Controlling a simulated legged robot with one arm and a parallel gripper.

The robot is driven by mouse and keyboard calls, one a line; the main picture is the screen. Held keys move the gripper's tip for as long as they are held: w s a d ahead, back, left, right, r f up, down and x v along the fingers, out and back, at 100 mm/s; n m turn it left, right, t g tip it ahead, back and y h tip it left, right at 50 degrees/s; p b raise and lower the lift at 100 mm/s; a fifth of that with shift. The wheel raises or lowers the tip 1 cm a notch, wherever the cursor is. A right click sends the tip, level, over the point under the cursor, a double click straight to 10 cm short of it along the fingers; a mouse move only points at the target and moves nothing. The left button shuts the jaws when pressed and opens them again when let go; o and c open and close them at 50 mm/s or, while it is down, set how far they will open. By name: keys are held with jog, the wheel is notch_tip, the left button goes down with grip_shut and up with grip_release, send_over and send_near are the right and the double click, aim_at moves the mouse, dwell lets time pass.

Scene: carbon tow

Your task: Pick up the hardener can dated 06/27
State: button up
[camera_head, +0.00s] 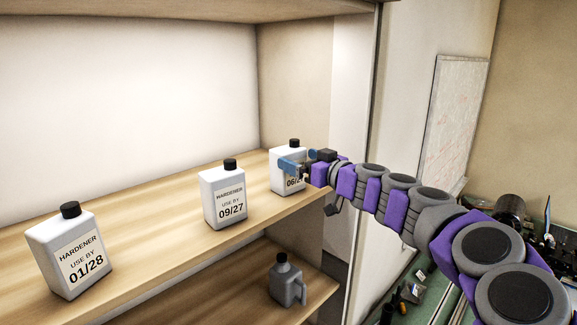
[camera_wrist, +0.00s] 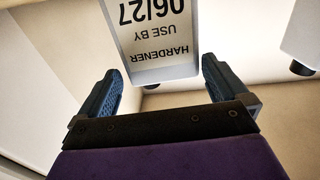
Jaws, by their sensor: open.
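The hardener can dated 06/27 (camera_head: 281,180) is white with a black cap and stands upright at the right end of the wooden shelf. My arm's end partly hides its label in the head view. In the wrist view the can (camera_wrist: 187,70) appears upside down, its label reading 06/27, between and beyond my two blue fingers. My gripper (camera_wrist: 160,85) is open, with one finger to each side of the can's outline and no visible contact. In the head view my gripper (camera_head: 298,165) is right at the can's front right side.
The can dated 09/27 (camera_head: 224,195) stands left of it, and the can dated 01/28 (camera_head: 68,252) is farther left. The wooden shelf (camera_head: 150,215) is clear between them. A grey jug (camera_head: 286,282) stands on the lower shelf. A cabinet side wall (camera_head: 292,85) rises behind the 06/27 can.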

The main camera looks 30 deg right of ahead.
jog(key=p+x, duration=0.1)
jog(key=x, duration=0.6)
jog(key=shift+w+a+p, duration=0.1)
jog(key=shift+p, duration=0.25)
jog(key=shift+c, duration=0.3)
jog(key=c, duration=0.9)
jog(key=shift+r, duration=0.1)
jog(key=shift+c, duration=0.3)
